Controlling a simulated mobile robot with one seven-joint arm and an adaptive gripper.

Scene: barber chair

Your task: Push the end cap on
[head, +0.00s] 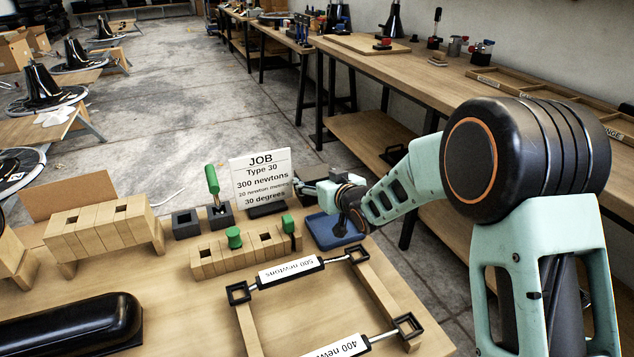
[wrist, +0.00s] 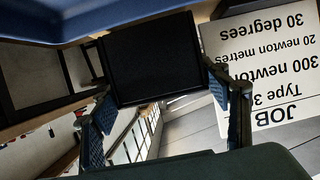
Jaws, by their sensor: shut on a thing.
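My gripper (head: 308,187) is at the far right of the near bench, beside the job card and above the blue tray. In the wrist view my gripper (wrist: 160,92) has its two blue-padded fingers on either side of a black square-faced piece (wrist: 152,58). It is shut on this piece, which looks like the end cap, though I cannot be sure.
The blue tray (head: 322,236) lies under my arm. A slotted wooden block (head: 215,265) holds green-topped pieces. Dark square blocks (head: 187,223) stand behind it. A wooden frame (head: 247,330) carries struts labelled 500 and 400 newtons. A black pad (head: 70,325) lies front left.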

